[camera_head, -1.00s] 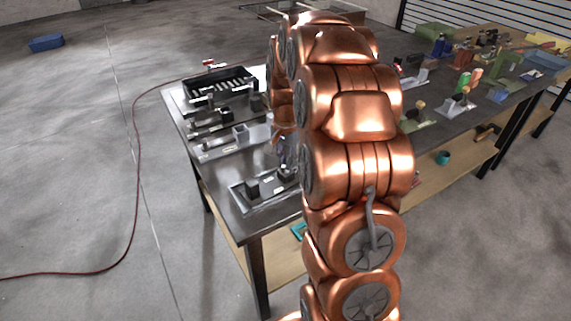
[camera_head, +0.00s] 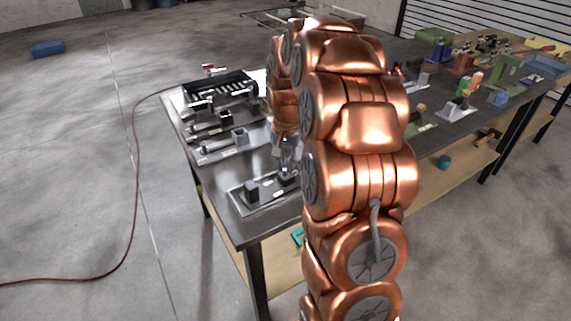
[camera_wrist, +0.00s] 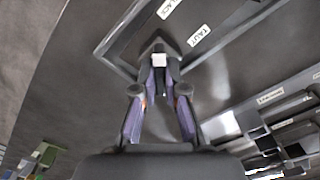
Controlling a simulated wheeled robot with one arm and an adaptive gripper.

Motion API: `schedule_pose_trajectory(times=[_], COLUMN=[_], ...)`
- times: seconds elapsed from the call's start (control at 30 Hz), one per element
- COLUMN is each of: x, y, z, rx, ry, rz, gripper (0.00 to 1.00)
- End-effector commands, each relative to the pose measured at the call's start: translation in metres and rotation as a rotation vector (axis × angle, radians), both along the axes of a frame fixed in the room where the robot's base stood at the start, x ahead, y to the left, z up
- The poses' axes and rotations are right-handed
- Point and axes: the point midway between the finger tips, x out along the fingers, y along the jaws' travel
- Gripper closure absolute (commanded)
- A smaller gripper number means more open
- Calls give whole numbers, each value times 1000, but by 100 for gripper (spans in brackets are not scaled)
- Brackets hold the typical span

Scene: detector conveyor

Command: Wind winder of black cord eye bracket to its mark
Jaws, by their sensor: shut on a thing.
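In the head view a light metal plate (camera_head: 268,205) lies on the near end of the dark table. A black block (camera_head: 251,188) stands on its left part, and I cannot tell whether it is the eye bracket. My gripper (camera_head: 287,172) is low over the plate's right part, partly hidden by my arm. In the wrist view my gripper (camera_wrist: 159,82) is shut on a dark winder piece with a pale square face (camera_wrist: 159,60). The plate beside it carries a "TAUT" label (camera_wrist: 199,35) and a partly cut-off "SLACK" label (camera_wrist: 169,8). No cord can be made out.
A grey fixture (camera_head: 240,136) and a black slotted tray (camera_head: 220,90) stand farther back on the table (camera_head: 245,229). Several coloured fixtures, one green (camera_head: 508,68), stand on the table at right. A red hose (camera_head: 137,190) lies on the floor at left.

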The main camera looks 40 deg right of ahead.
Motion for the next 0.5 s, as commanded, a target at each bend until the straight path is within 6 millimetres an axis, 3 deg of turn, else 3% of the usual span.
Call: schedule_pose_trajectory(times=[0.5], x=[0], y=[0], z=[0], rx=[-2], ry=[-1], rz=[71], gripper=[100])
